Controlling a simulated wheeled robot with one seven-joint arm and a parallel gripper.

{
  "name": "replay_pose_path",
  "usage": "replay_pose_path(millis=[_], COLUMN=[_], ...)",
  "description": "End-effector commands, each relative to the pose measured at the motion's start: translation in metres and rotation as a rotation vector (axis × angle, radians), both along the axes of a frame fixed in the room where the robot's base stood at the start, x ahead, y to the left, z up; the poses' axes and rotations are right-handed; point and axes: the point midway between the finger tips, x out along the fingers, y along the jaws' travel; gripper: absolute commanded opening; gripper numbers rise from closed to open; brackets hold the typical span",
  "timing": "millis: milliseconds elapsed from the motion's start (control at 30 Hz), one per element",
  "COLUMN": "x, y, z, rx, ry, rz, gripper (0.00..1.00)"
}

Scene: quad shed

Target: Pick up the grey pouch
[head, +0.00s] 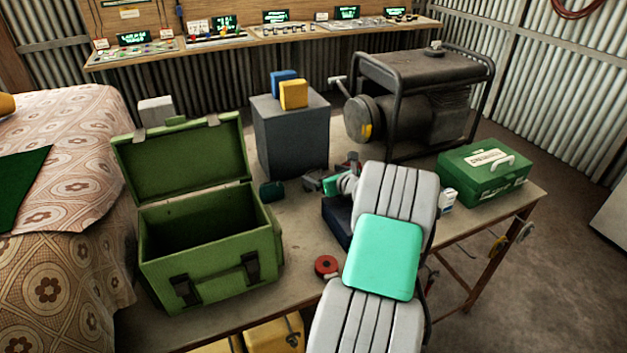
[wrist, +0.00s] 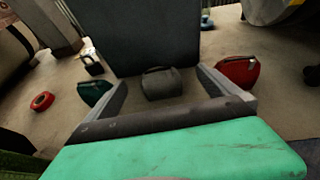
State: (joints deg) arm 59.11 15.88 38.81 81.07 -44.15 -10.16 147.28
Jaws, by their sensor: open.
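The grey pouch (wrist: 172,84) is a small dark grey bag lying on the table, seen in the wrist view in front of a large dark grey box. My gripper (wrist: 161,79) is open, with one finger to the left of the pouch and one to its right. The jaws look empty, and I cannot tell whether the fingers reach around the pouch. In the head view my gripper (head: 321,182) is beyond my forearm, low over the table. A small grey shape near it is probably the pouch, partly hidden.
A dark green pouch (wrist: 94,91) lies left of the gripper, a red pouch (wrist: 238,71) right. The grey box (head: 290,140) bears blue and yellow blocks. An open green toolbox (head: 210,260), a red roll (head: 327,266), a generator (head: 415,95) and a green case (head: 484,174) share the table.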

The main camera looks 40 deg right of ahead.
Motion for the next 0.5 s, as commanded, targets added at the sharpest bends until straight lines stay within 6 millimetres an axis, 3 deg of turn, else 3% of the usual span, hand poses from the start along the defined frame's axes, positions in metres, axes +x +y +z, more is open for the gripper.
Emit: replay_pose_path(millis=[200, 500], x=[0.036, 0.041], y=[-0.003, -0.007], z=[-0.011, -0.014], rx=[0.001, 0.000], ry=[0.000, 0.000], rz=[0.001, -0.003], gripper=[1.00, 0.98])
